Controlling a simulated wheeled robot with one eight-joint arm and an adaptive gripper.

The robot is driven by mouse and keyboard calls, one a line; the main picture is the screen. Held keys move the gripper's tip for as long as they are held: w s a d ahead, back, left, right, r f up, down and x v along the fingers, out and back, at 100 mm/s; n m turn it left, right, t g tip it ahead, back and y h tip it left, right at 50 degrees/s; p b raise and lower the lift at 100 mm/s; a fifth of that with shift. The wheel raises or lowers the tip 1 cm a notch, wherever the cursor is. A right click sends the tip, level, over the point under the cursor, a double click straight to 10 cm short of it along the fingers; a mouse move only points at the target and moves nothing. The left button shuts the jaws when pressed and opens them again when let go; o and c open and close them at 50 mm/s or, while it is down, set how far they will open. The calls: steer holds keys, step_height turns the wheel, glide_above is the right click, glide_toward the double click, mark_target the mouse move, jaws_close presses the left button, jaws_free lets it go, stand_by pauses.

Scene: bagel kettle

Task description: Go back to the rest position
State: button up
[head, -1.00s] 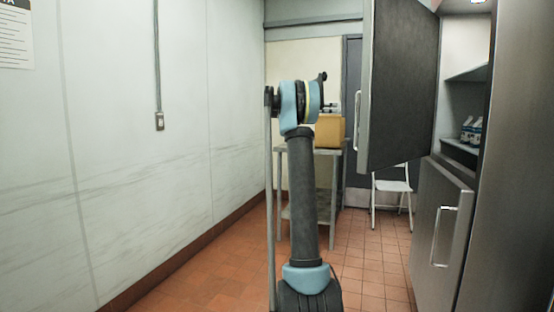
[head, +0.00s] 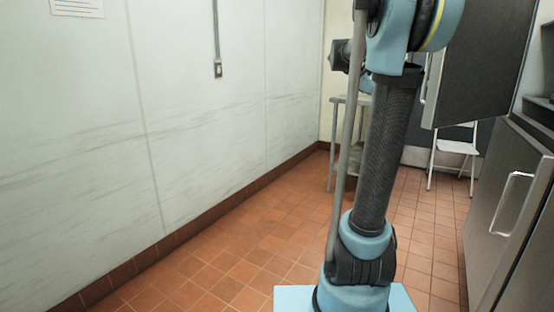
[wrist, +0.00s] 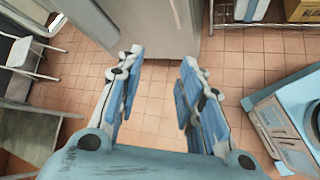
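My gripper (wrist: 160,58) is open in the wrist view. Its two blue-padded fingers stand apart with nothing between them, above the tiled floor. In the head view my arm stands upright right of centre, with its upper joints cut off by the top edge. My gripper cannot be made out there.
An open upper cabinet door (head: 485,85) and a lower door with a handle (head: 510,215) stand at right. A white folding chair (head: 455,150) and a metal table (head: 338,140) are behind my arm. Floor (head: 235,245) at left is clear beside the white wall (head: 200,120).

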steer(key=s+a+f+m+t+y, duration=0.1)
steer(key=s+a+f+m+y, duration=0.2)
steer(key=s+a+f, duration=0.4)
steer(key=s+a+f+m+t+y, duration=0.1)
steer(key=s+a+f+m+y, duration=0.2)
steer(key=s+a+f, duration=0.5)
steer(key=s+a+f+m+t+y, duration=0.1)
steer(key=s+a+f+m+y, duration=0.2)
steer(key=f, duration=1.6)
steer(key=s+a+y, duration=0.1)
steer(key=s+a, duration=0.3)
steer(key=s, duration=0.4)
steer(key=shift+a+t, duration=0.25)
steer(key=shift+t, duration=0.05)
